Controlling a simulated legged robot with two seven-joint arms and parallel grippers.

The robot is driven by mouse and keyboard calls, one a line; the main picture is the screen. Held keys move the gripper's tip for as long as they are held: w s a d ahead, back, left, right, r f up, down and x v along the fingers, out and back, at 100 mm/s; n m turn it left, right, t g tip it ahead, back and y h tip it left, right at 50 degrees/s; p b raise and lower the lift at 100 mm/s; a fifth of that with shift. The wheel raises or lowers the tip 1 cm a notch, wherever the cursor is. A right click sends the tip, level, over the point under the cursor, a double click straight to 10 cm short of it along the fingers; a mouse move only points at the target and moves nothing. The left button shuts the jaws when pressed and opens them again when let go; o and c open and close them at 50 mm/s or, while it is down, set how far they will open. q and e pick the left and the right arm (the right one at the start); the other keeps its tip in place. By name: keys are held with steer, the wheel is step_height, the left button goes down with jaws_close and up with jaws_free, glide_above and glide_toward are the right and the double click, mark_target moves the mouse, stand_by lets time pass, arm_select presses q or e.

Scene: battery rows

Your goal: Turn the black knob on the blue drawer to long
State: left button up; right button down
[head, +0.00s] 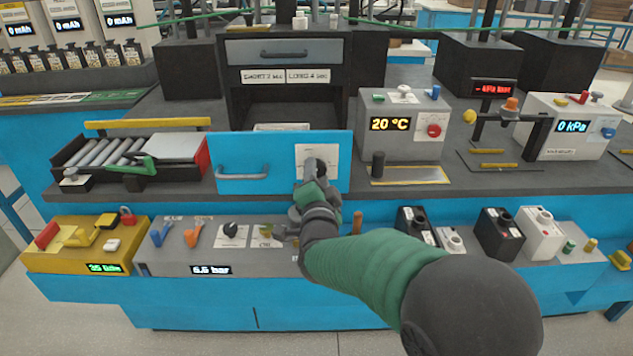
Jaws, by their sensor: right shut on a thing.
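The blue drawer (283,178) is the wide blue front in the middle of the bench, with a grey-blue bar handle (242,175) on its left half. A white label plate (303,152) is on its right half, and the dark knob (318,166) sits over this plate. My right gripper (312,176) reaches in from the lower right and is shut on the knob. The gripper hides much of the knob and the lower plate, and I cannot read the marks or the knob's setting. My left gripper is not in view.
A grey 20 °C box (402,145) stands close right of the drawer. A roller unit (135,158) is at its left. A lower grey panel (185,262) with a small black knob (231,230) lies below. Black batteries (497,232) stand at the right front.

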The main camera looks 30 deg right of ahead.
steer(key=shift+m, duration=0.3)
steer(key=c, duration=0.8)
jaws_free()
steer(key=shift+d, duration=0.1)
steer(key=shift+c, duration=0.2)
steer(key=shift+f, duration=0.1)
